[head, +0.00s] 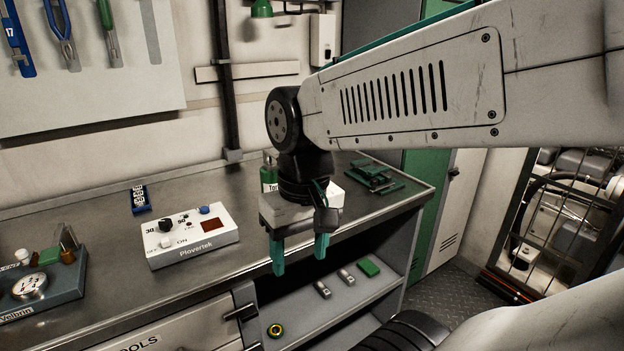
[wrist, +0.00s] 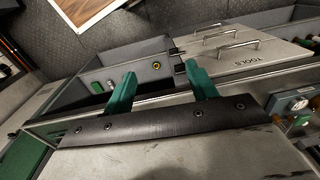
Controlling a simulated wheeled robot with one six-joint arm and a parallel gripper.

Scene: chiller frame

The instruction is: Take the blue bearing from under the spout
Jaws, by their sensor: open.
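My gripper (head: 300,258) is open and empty, with its two green fingers pointing down in front of the workbench edge, above the open lower shelf. In the wrist view the fingers (wrist: 160,73) stand apart with nothing between them. I cannot make out a blue bearing or a spout in either view. A yellow ring with a dark centre (head: 275,331) lies on the lower shelf, below and left of my gripper. It also shows in the wrist view (wrist: 156,67).
On the bench (head: 95,235) stand a white control box (head: 193,240) and a blue numbered block (head: 139,200). Green pieces (head: 375,178) lie at its right end. A green block (head: 368,267) and small metal parts (head: 346,277) lie on the shelf. A wire cage (head: 545,225) stands right.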

